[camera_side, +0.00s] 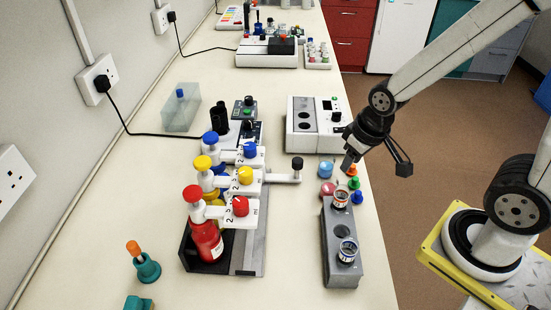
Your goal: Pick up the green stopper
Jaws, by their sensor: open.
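The small green stopper (353,184) stands on the bench near its right edge, between an orange stopper (352,171) and a blue stopper (357,197). My gripper (375,166) is open and empty, above and slightly right of the stoppers. One finger appears close above the orange stopper in the picture; the gap between them cannot be judged. The green stopper is in plain view.
A blue cap (326,170) and a pink cap (327,188) lie left of the stoppers. A grey rack (343,276) with two vials stands in front. Bottle-top dispensers (207,239) stand left; a white instrument (303,133) is behind. The bench edge is close on the right.

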